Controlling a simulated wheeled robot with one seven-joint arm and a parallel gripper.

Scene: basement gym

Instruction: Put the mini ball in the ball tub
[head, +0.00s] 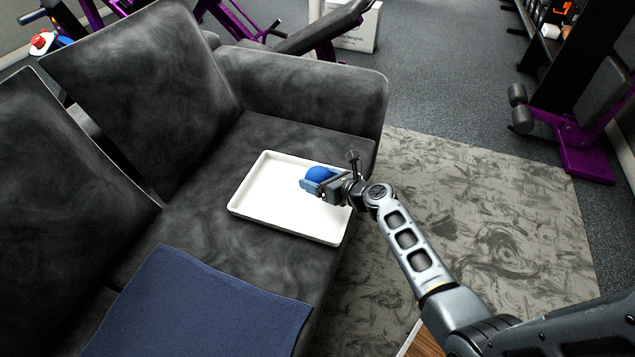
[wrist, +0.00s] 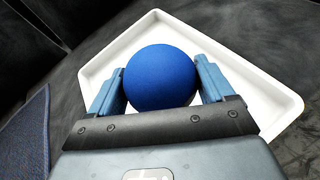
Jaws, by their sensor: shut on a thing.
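The mini ball (head: 319,174) is blue and round. It also shows large in the wrist view (wrist: 161,78), between the two blue fingers of my gripper (wrist: 161,86). In the head view my gripper (head: 312,184) is shut on the ball over the white tray (head: 268,209). I cannot tell whether the ball touches the tray floor. The tray is shallow, lies on the dark sofa seat and also shows in the wrist view (wrist: 255,88). No tub that I can make out shows in either view.
The grey sofa (head: 200,190) has a raised armrest (head: 310,95) behind the tray. A blue cloth (head: 200,305) lies on the nearer seat. A patterned rug (head: 480,215) covers the floor at right. A purple gym machine (head: 585,160) and a white box (head: 358,30) stand farther back.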

